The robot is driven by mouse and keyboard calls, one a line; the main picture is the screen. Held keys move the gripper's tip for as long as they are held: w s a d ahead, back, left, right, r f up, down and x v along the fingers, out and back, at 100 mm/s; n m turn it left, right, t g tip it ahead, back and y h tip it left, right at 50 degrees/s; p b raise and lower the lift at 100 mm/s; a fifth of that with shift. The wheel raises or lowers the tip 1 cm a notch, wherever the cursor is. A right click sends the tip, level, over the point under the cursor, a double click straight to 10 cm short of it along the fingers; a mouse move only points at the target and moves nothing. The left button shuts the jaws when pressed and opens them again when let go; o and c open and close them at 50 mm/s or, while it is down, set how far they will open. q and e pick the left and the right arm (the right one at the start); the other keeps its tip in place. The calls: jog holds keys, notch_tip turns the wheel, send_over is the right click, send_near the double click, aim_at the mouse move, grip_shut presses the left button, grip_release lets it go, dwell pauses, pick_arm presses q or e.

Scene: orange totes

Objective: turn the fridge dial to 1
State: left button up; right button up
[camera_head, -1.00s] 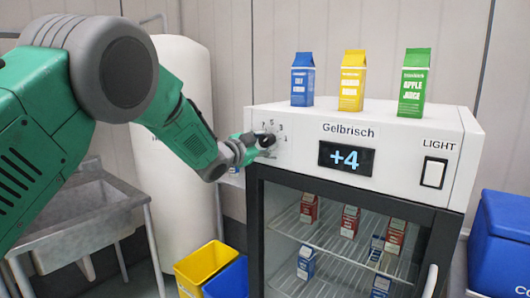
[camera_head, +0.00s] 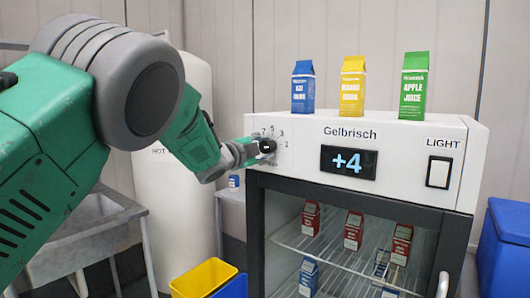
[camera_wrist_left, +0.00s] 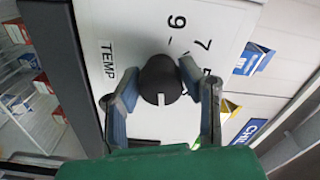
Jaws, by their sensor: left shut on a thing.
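The fridge (camera_head: 400,165) has a white top panel with a black dial (camera_head: 267,146) at its left end. My left gripper (camera_head: 255,150) is at the dial. In the left wrist view the dial (camera_wrist_left: 160,82) is round with a white pointer mark, and the fingers of my left gripper (camera_wrist_left: 162,92) close on it from both sides. My right gripper is not in view.
Blue, yellow and green cartons (camera_head: 353,87) stand on the fridge top. A light switch (camera_head: 439,172) is at the panel's right. A white tank (camera_head: 185,190), sink (camera_head: 95,235) and yellow bin (camera_head: 205,279) are left; a blue cooler (camera_head: 503,245) is right.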

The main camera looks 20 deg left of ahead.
pick_arm(q)
jog(key=shift+f, duration=0.1)
jog(key=o, duration=1.2)
jog(key=shift+w, duration=0.1)
jog(key=shift+c, duration=0.2)
jog(key=v, duration=1.2)
jog(key=shift+f, duration=0.1)
